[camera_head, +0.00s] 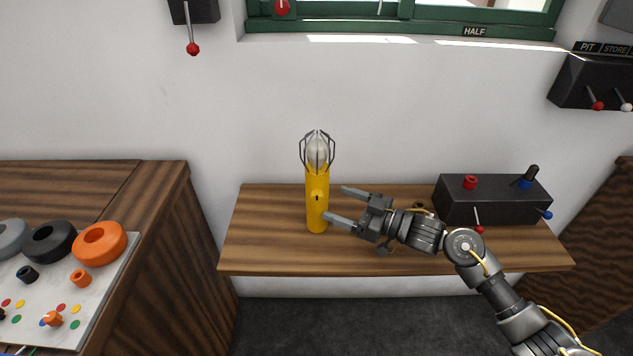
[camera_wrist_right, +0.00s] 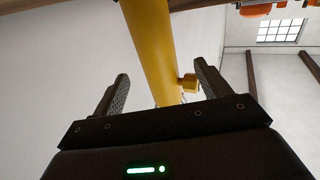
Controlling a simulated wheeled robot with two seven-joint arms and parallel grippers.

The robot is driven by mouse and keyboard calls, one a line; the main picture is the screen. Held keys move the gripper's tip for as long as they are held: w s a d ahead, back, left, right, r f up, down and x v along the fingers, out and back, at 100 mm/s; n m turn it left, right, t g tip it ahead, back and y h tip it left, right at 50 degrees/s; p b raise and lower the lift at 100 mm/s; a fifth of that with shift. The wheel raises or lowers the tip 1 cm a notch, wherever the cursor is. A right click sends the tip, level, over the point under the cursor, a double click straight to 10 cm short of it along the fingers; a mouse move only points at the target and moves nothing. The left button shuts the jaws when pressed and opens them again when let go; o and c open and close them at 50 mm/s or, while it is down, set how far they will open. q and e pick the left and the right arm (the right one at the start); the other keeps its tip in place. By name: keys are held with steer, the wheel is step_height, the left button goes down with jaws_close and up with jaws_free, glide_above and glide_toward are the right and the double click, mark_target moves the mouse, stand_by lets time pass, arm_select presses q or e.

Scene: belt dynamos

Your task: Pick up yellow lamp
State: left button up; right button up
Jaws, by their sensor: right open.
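The yellow lamp (camera_head: 317,205) stands upright on the wooden shelf (camera_head: 270,255), with a clear bulb inside a dark wire cage on top. My right gripper (camera_head: 335,203) is open just to the right of the lamp, its fingers pointing left toward the yellow body. In the right wrist view the yellow lamp (camera_wrist_right: 152,45) shows beyond and between the two open fingers of my right gripper (camera_wrist_right: 160,90), with a small yellow knob on its side. I cannot tell whether a finger touches it. My left gripper is not in view.
A dark control box (camera_head: 490,203) with red and blue knobs stands on the shelf's right. At left, a wooden cabinet carries a panel (camera_head: 105,285) with an orange ring (camera_head: 99,243). Wall levers hang above. The shelf left of the lamp is clear.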

mark_target(327, 199)
steer(key=x, duration=0.3)
steer(key=shift+d, duration=0.1)
steer(key=shift+w+a, duration=0.15)
steer(key=shift+a, duration=0.2)
steer(key=shift+w+a, duration=0.2)
steer(key=shift+a, duration=0.15)
steer(key=p+x, duration=0.1)
steer(key=x, duration=0.3)
steer(key=shift+w+a+f, duration=0.15)
steer(key=shift+w+a, duration=0.05)
steer(key=shift+w, duration=0.05)
steer(key=shift+c, duration=0.9)
steer(key=c, duration=1.3)
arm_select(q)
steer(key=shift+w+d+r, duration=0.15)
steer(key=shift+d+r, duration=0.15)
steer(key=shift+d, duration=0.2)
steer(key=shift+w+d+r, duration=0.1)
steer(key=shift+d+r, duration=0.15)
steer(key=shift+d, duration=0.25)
